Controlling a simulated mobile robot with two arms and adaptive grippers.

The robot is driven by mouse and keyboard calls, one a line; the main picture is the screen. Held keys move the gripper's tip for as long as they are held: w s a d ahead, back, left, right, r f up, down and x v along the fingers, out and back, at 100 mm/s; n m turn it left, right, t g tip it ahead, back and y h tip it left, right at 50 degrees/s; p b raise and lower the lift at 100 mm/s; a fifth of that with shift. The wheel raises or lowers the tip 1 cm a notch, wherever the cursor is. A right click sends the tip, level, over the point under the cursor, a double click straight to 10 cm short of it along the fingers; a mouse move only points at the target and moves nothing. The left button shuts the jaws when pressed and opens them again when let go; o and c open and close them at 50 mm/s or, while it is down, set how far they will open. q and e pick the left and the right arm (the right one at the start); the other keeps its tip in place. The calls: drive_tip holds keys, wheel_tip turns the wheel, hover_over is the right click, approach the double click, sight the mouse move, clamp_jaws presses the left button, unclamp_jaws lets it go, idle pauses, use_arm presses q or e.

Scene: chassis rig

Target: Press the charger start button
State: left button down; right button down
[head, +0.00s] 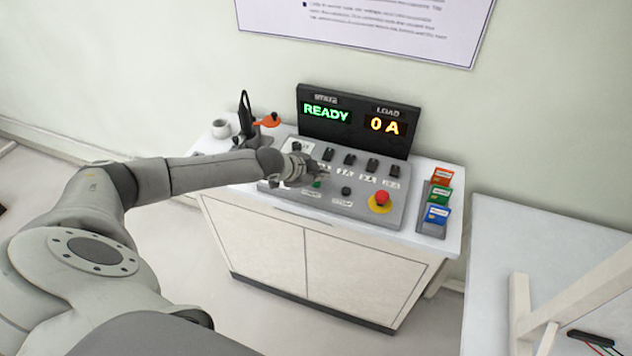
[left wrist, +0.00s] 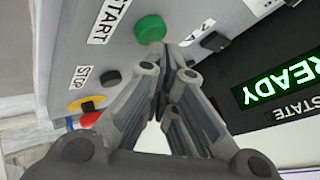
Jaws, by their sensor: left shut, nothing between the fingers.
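The green start button (head: 317,183) sits on the grey sloped control panel (head: 270,187) and is partly hidden by my left gripper in the head view. In the left wrist view the green button (left wrist: 150,28) shows whole beside the START label (left wrist: 109,20). My left gripper (head: 322,172) is shut and empty over the panel. In the left wrist view its fingertips (left wrist: 164,58) are right by the button; I cannot tell whether they touch it. The display (head: 326,112) reads READY and the load display (head: 385,125) reads 0 A. My right gripper is out of view.
A black stop button (head: 346,191) and a red emergency button (head: 381,198) on a yellow base lie right of the start button. Several black switches (head: 350,159) stand behind.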

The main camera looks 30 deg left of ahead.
sight(319, 184)
use_arm(q)
drive_tip(key=shift+f, duration=0.5)
idle(0.7)
drive_tip(key=shift+r, duration=0.1)
drive_tip(key=shift+r+p, duration=0.75)
drive_tip(key=shift+r, duration=0.05)
drive_tip(key=shift+r, duration=0.1)
wheel_tip(319, 184, up, 5)
drive_tip(key=p, duration=0.5)
idle(0.7)
